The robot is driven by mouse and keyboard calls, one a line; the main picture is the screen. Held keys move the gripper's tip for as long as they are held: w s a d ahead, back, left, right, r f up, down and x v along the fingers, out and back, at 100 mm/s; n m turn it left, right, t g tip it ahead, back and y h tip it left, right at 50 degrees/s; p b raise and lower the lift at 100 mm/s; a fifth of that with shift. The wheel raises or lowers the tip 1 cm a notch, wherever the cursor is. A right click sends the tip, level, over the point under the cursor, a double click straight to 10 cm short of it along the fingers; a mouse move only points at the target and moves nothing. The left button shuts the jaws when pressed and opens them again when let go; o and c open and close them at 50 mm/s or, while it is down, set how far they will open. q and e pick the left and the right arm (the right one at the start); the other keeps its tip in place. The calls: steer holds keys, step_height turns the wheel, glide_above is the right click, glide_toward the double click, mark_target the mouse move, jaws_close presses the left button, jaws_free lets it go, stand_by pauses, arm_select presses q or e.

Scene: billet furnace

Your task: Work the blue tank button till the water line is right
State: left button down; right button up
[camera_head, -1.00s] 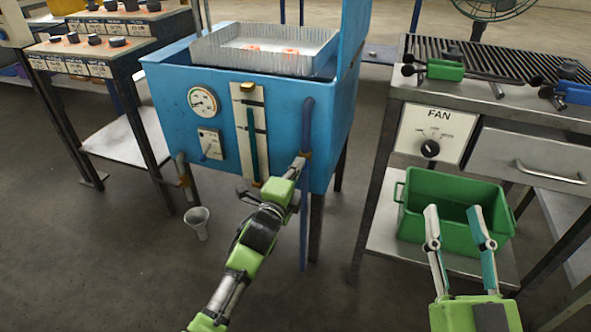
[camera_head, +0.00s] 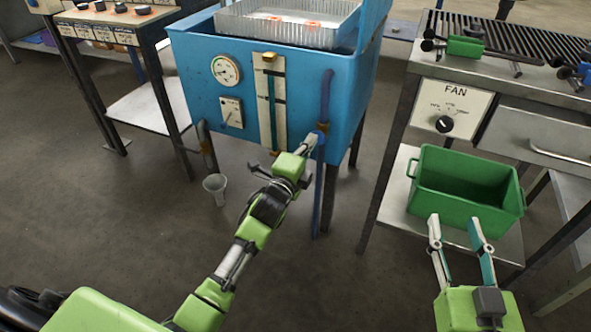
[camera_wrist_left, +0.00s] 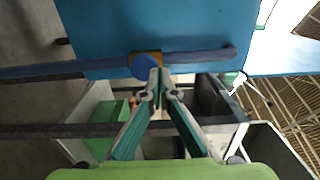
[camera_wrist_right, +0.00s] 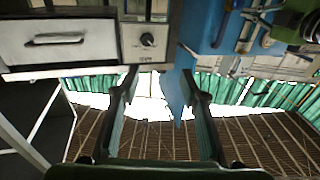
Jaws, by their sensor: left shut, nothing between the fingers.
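The blue tank (camera_head: 205,70) stands at upper centre, with a pale sight-gauge plate (camera_head: 280,120) on its front. The gauge's thin tube looks dark teal; its exact water line is too small to read. My left gripper (camera_head: 312,140) is shut and empty beside the blue pipe and its brass fitting at the tank's front right corner. In the left wrist view, a round blue button (camera_wrist_left: 145,67) sits on that fitting, with my fingertips right at its edge. I cannot tell whether they touch or press it. My right gripper (camera_head: 455,225) is open and empty.
A green bin (camera_head: 465,205) sits on the right table's lower shelf, beyond my right gripper. A fan dial (camera_head: 444,124) is above it. A round gauge (camera_head: 225,70) and a switch plate (camera_head: 231,112) are on the tank. A funnel (camera_head: 216,188) stands on the floor.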

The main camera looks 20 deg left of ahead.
arm_select(q)
steer(key=s+p, duration=0.2)
steer(key=s, duration=0.8)
steer(key=shift+s+a, duration=0.15)
steer(key=shift+a, duration=0.05)
arm_select(e)
steer(key=s+d+f+g+h, duration=0.1)
steer(key=s+f+g, duration=0.1)
steer(key=f, duration=0.4)
steer(key=s+d+f+g+h, duration=0.1)
steer(key=s+d+f+g, duration=0.1)
steer(key=f+g, duration=0.3)
steer(key=shift+s+d+f, duration=0.15)
steer(key=shift+s+f, duration=0.65)
steer(key=shift+f, duration=0.15)
arm_select(q)
steer(key=shift+f, duration=0.15)
